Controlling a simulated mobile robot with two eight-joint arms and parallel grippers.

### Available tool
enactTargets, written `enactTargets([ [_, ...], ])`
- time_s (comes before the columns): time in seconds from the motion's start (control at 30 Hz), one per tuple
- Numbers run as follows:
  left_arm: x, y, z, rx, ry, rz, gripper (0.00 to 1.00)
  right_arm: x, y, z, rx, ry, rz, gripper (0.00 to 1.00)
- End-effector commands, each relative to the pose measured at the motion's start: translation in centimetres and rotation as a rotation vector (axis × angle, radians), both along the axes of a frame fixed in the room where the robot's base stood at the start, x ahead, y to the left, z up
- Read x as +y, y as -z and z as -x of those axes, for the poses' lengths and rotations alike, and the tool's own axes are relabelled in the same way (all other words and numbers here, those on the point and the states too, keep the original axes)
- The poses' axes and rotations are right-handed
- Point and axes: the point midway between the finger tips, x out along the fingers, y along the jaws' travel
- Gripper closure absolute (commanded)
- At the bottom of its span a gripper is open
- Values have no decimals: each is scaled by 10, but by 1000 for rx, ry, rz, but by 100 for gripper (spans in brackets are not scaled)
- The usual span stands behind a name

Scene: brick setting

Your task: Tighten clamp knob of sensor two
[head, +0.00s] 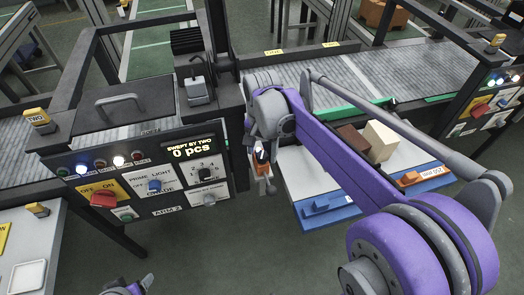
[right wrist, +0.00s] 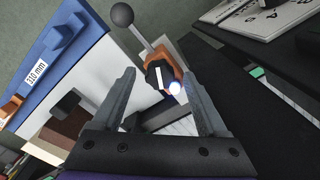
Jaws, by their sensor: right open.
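An orange sensor body (right wrist: 180,62) with a black clamp knob (right wrist: 157,75) shows in the right wrist view. The knob has a white mark, and a bright light glows beside it. My right gripper (right wrist: 158,80) is open, with one finger on each side of the knob in the picture; I cannot tell whether either touches it. In the head view the orange sensor (head: 262,157) is small and partly hidden by my right wrist, left of the blue-edged tray. Part of my left gripper (head: 135,288) shows at the bottom edge; its jaws are unclear.
A grey rod with a dark ball end (right wrist: 122,15) rises beside the sensor. A control panel (head: 140,185) with switches and a display reading "0 pcs" stands left. A blue-edged tray (head: 330,212) with blocks is right. The conveyor (head: 295,75) runs behind.

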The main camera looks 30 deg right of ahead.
Motion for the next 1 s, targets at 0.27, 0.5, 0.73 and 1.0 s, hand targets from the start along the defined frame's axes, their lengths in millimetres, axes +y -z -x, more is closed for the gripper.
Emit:
enactTargets([
  [0.27,0,-5,-2,-3,0,0,29,0,-50,0,0,0,0,24],
  [0.5,0,-9,-3,-5,0,0,29,0,-91,0,0,0,0,24],
  [0.73,0,-10,-3,-5,0,0,29,0,-104,0,0,0,0,24],
  [1.0,0,-9,-3,-5,0,0,29,0,-104,0,0,0,0,24],
])
